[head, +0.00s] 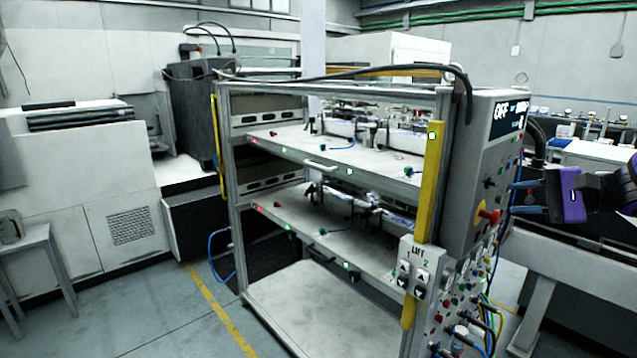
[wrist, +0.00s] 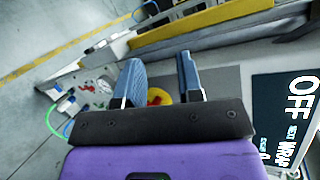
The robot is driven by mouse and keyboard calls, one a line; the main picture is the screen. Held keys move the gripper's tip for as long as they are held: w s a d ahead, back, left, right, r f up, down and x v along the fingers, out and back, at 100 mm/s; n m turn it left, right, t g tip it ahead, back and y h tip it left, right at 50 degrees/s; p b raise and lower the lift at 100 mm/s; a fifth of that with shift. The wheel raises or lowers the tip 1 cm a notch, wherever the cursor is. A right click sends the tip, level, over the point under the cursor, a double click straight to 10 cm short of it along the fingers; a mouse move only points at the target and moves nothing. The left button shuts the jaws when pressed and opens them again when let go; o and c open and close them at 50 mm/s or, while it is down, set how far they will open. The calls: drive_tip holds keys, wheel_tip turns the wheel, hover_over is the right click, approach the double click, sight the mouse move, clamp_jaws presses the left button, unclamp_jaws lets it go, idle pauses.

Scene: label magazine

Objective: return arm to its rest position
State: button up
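My gripper (head: 514,197) is at the right of the head view, beside the grey control panel (head: 484,150) of the label magazine. It has a purple body and blue fingers pointing left towards the panel. In the wrist view, the two fingers (wrist: 160,62) are apart with nothing held between them. The red knob on a yellow disc (head: 489,215) is on the panel's side. In the wrist view this knob (wrist: 158,96) shows in the gap between the fingers, partly hidden. I cannot tell the exact distance between fingertips and panel.
The magazine frame has two loaded shelves (head: 285,206) and a yellow post (head: 430,180). A display reading OFF (head: 508,117) sits at the panel's top. Cables (head: 485,315) hang below the panel. A bench (head: 590,150) stands behind my arm. Floor (head: 140,320) is clear at lower left.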

drive_tip(key=s+a+r+n+g+h, duration=0.1)
drive_tip(key=s+a+n+g+h, duration=0.35)
drive_tip(key=s+a, duration=0.65)
drive_tip(key=s+r+n+t+h, duration=0.1)
drive_tip(key=s+r+n+h, duration=0.1)
drive_tip(key=s+n+h, duration=0.4)
drive_tip(key=shift+s+d+r+t+h, duration=0.25)
drive_tip(key=shift+s+h, duration=0.7)
drive_tip(key=shift+s, duration=1.3)
drive_tip(key=shift+f, duration=0.1)
